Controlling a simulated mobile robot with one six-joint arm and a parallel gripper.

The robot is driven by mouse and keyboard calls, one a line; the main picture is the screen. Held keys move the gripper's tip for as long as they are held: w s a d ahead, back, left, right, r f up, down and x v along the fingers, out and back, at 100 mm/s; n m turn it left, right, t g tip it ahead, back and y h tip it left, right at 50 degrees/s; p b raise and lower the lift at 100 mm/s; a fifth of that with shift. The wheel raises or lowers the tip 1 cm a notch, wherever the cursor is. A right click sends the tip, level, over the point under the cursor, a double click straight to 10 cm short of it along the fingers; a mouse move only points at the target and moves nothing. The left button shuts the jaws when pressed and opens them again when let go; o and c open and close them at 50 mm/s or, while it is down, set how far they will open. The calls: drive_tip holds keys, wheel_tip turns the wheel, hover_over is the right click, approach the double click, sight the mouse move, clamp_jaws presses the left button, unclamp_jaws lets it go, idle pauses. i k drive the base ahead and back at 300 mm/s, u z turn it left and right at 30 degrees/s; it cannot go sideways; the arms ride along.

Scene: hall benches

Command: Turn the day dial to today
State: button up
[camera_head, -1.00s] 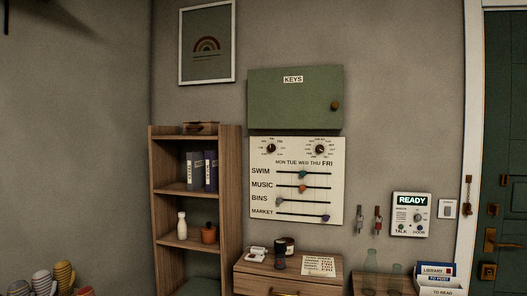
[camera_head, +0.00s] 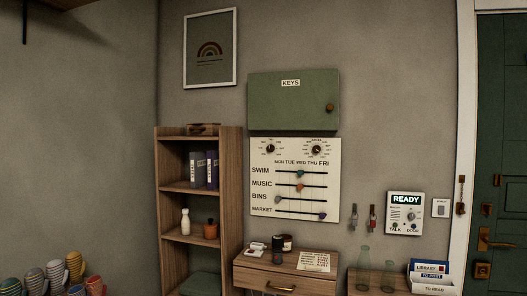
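The white planner board (camera_head: 330,185) hangs on the wall below the green key cabinet. It has two dark dials at its top: the left dial (camera_head: 271,149) and the right dial (camera_head: 316,150). The small labels around them are too small to read, so I cannot tell which day is set. Below are rows SWIM, MUSIC, BINS and MARKET under MON to FRI, with coloured sliders such as the teal one (camera_head: 300,173) and the orange one (camera_head: 300,187). FRI looks larger than the other day names. My gripper is not in view.
A drawer chest (camera_head: 251,272) stands under the board with jars and a printed card (camera_head: 313,262) on top. A wooden shelf (camera_head: 233,200) stands to the left. Bottles (camera_head: 363,270) and a letter rack (camera_head: 432,283) are lower right, near the green door (camera_head: 502,120).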

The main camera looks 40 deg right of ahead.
sight(270, 148)
drive_tip(key=z, duration=0.1)
drive_tip(key=i, duration=0.95)
